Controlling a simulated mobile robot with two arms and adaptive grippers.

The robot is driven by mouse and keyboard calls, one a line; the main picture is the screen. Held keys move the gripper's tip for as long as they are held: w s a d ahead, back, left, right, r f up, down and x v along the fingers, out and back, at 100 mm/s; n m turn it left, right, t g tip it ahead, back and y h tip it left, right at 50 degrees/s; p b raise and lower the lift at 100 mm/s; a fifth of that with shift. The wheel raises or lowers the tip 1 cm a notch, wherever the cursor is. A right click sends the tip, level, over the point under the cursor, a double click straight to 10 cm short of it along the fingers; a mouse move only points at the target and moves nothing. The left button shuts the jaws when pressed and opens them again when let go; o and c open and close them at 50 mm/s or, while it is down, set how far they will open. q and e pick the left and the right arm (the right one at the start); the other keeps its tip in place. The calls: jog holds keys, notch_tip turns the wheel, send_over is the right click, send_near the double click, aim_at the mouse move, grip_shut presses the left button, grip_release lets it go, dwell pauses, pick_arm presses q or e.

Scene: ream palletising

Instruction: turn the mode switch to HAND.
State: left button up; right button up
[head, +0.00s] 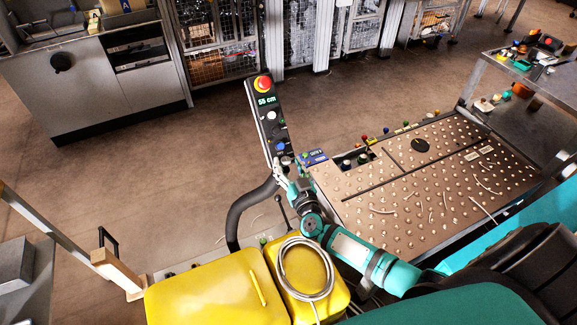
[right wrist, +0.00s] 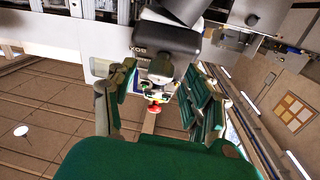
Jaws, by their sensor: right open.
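A narrow black control panel (head: 264,112) stands upright in the head view, with a red stop button (head: 263,83) and a green "55 cm" display (head: 266,100). Below these are a pale knob (head: 271,116) and a blue button (head: 281,146). I cannot read which control is the mode switch or where it points. My right gripper (head: 284,170) is at the panel's lower end and covers part of it. In the right wrist view the right gripper (right wrist: 158,80) is open, its fingers on either side of a grey lettered part (right wrist: 165,67). Contact is unclear. My left gripper is out of view.
A studded conveyor table (head: 420,185) lies right of the panel, with small coloured buttons along its edge. Yellow cases (head: 205,290) with a coiled grey cable (head: 305,268) are in front. A grey cabinet (head: 95,85) stands at the back left. Floor left of the panel is clear.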

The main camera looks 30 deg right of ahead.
grip_shut()
dwell(0.4)
